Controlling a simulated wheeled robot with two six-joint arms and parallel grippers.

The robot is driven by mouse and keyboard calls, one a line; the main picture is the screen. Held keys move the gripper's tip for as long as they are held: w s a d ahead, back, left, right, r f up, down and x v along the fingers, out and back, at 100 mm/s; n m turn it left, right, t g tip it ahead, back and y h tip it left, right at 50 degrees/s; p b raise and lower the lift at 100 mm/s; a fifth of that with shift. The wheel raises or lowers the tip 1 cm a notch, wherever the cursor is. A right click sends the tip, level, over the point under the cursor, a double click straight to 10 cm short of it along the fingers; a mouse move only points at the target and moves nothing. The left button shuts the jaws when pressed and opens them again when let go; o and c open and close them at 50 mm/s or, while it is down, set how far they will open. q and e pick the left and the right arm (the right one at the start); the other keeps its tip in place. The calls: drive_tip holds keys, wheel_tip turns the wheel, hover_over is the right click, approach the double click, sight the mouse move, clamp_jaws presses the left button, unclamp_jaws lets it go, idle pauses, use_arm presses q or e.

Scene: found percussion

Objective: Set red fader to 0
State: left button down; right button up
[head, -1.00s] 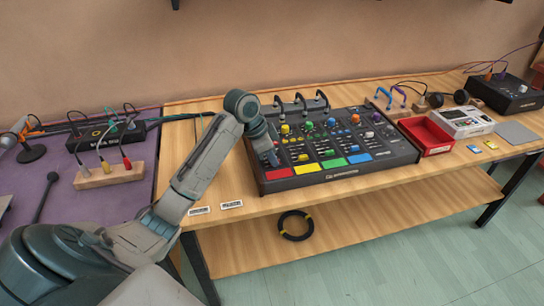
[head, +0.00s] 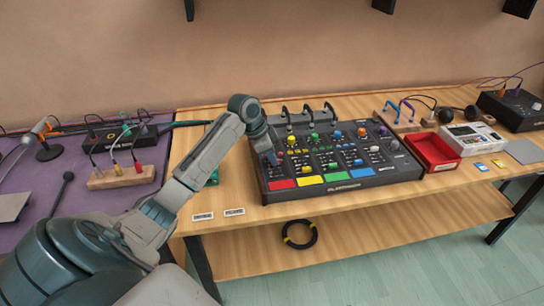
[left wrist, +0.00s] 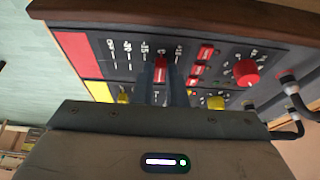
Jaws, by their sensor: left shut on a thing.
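The black mixing console (head: 403,171) stands on the wooden table, with red, yellow, green and blue strips along its front. My left gripper (head: 273,158) reaches down onto the red channel at the console's left end. In the left wrist view, the red fader (left wrist: 160,69) sits between the two fingers of my left gripper (left wrist: 161,82), which is shut on its cap. White scale marks lie beside the fader; I cannot tell the exact mark it stands at. The red strip (left wrist: 78,53) lies to its left and a red knob (left wrist: 246,73) to its right. My right gripper is out of view.
A yellow knob (left wrist: 216,102) of the neighbouring channel is close to the fingers. Black cables (head: 308,109) arch at the console's back. A red tray (head: 433,165) stands to its right.

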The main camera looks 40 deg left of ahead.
use_arm(q)
drive_tip(key=c, duration=1.5)
unclamp_jaws()
drive_tip(key=shift+o, duration=0.2)
